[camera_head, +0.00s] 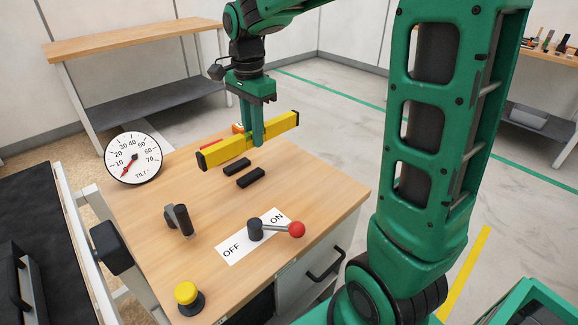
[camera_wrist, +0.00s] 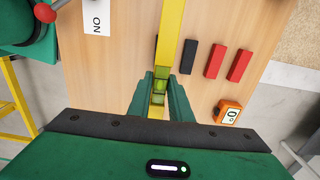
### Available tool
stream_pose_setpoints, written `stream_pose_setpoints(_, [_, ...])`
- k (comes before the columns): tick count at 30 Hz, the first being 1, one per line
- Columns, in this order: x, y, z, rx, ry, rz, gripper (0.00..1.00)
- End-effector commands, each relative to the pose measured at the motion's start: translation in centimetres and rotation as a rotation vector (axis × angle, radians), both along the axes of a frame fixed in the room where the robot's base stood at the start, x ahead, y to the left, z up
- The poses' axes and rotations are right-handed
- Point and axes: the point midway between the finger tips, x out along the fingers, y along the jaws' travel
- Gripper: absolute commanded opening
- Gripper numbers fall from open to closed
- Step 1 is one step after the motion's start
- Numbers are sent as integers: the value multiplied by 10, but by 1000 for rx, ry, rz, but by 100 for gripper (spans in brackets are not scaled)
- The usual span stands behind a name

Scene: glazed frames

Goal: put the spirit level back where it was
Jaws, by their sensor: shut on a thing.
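The yellow spirit level (camera_head: 220,152) with black end caps is in my gripper (camera_head: 256,138), whose fingers are shut on it near its middle. It seems to hang above the wooden worktop; the exact gap is hard to judge. In the wrist view the level (camera_wrist: 172,35) runs away from between my fingers (camera_wrist: 158,95). Two black blocks (camera_head: 237,166) (camera_head: 251,177) lie on the worktop in front of the level. In the wrist view one black block (camera_wrist: 189,58) shows beside it and another is mostly hidden under it. Two red blocks (camera_wrist: 214,62) (camera_wrist: 239,65) lie alongside, mostly hidden in the head view.
On the workbench (camera_head: 330,190) are a TILT dial (camera_head: 133,158), a red-knobbed lever (camera_head: 297,229) near ON, a dark upright fitting (camera_head: 182,220) and a yellow button (camera_head: 187,293). An orange display box (camera_wrist: 228,112) reading 0 sits near the bench edge.

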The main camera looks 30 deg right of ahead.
Motion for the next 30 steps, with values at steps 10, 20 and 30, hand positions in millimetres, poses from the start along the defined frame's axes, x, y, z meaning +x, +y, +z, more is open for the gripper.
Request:
stream_pose_setpoints(10, [-19,-66,-40,1,2,-7,0])
stream_pose_setpoints(20, [-28,-104,-63,0,0,-3,0])
stream_pose_setpoints(30, [-29,-104,-101,1,1,-1,0])
